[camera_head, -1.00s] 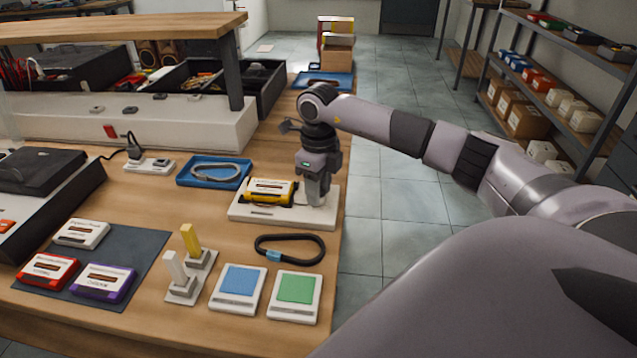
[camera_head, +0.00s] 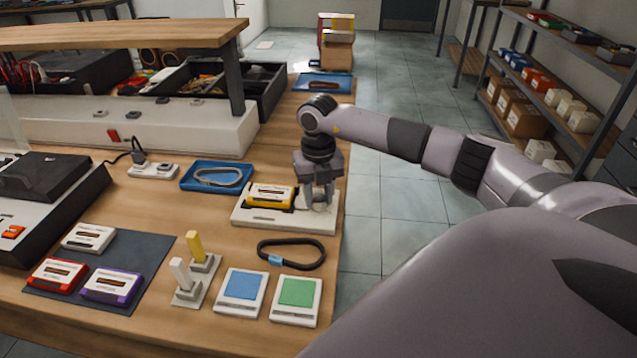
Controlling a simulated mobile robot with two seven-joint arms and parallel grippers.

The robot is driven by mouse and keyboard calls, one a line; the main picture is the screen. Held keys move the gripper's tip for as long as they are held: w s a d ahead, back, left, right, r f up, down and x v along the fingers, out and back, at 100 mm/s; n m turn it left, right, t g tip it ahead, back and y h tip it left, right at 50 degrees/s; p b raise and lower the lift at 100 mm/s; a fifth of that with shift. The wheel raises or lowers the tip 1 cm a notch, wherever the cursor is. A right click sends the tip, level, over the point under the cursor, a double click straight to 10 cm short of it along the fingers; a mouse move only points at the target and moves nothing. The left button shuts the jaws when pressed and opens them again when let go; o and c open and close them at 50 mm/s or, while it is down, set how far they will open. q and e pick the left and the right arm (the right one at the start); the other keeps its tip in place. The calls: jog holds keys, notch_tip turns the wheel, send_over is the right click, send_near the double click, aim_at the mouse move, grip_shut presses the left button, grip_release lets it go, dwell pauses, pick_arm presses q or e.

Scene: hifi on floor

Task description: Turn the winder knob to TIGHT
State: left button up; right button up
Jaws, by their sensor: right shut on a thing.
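The winder (camera_head: 265,217) is a pale flat base near the right edge of the bench. A yellow cassette (camera_head: 270,196) sits in it. My right gripper (camera_head: 319,204) points down over the right end of the winder and is shut on the winder knob there. The fingers hide most of the knob, and I cannot read its setting or any TIGHT mark. My left gripper is not in view.
A blue tray with a grey loop (camera_head: 217,176) lies behind and left of the winder. A black strap (camera_head: 291,254), blue pad (camera_head: 241,293) and green pad (camera_head: 296,298) lie in front. Three cassettes rest on a dark mat (camera_head: 152,257) at left.

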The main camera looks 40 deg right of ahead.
aim_at(319, 198)
jog(key=shift+w+r+m, duration=0.1)
jog(key=shift+m, duration=0.3)
jog(key=o, duration=1)
jog(key=shift+o, duration=0.2)
notch_tip(319, 198, up, 7)
jog(key=shift+r, duration=0.1)
dwell(0.3)
